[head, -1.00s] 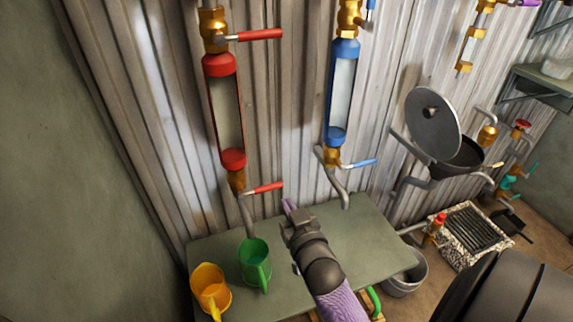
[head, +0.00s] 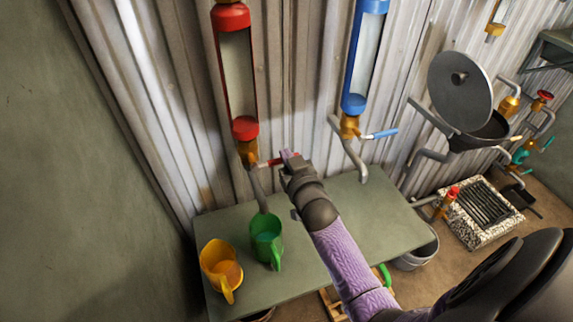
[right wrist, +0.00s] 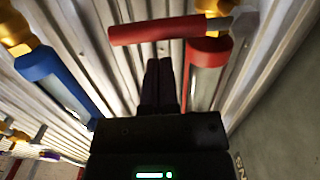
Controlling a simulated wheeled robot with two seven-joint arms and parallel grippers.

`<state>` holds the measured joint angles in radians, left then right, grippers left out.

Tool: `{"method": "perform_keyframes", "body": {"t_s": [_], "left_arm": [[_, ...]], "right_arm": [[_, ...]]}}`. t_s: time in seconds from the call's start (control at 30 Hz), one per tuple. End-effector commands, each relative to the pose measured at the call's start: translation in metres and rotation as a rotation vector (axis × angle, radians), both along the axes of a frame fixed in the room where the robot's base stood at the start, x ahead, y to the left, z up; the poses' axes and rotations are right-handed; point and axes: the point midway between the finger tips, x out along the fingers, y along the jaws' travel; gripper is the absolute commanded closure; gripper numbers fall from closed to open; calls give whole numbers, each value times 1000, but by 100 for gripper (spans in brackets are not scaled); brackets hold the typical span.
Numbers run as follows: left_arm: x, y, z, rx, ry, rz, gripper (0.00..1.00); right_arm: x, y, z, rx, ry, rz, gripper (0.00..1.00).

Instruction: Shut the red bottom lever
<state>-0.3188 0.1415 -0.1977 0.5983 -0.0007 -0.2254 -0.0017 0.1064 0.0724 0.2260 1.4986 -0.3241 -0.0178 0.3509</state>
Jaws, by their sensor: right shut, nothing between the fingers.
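The red bottom lever (head: 270,163) sticks out to the right from the brass valve (head: 247,150) under the red sight tube (head: 238,85). Its outer end is partly hidden by my right gripper (head: 287,155) in the head view. In the right wrist view the whole red lever (right wrist: 155,30) lies across the top, just beyond the tips of my right gripper (right wrist: 159,62). The fingers are together with nothing between them. I cannot tell whether they touch the lever. My left gripper is not in view.
A green mug (head: 266,240) stands under the red tube's spout, with a yellow mug (head: 220,268) to its left, on the green table (head: 330,225). A blue tube (head: 364,60) with a blue lever (head: 380,134) is to the right. Corrugated wall stands behind.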

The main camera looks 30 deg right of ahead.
Motion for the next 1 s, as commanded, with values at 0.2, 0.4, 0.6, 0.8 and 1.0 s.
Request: {"method": "perform_keyframes", "body": {"t_s": [0.2, 0.4, 0.6, 0.8, 1.0], "left_arm": [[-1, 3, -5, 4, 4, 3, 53], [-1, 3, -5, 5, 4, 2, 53], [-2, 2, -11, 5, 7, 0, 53], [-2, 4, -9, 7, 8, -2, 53], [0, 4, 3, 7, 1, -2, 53]], "right_arm": [[1, -1, -9, 0, 1, 0, 100], [1, -1, -8, 0, 0, 0, 100], [3, -3, -22, 63, -15, -1, 100], [2, -3, -22, 69, -12, -2, 100], [3, -3, -9, 69, -12, -2, 100]]}}
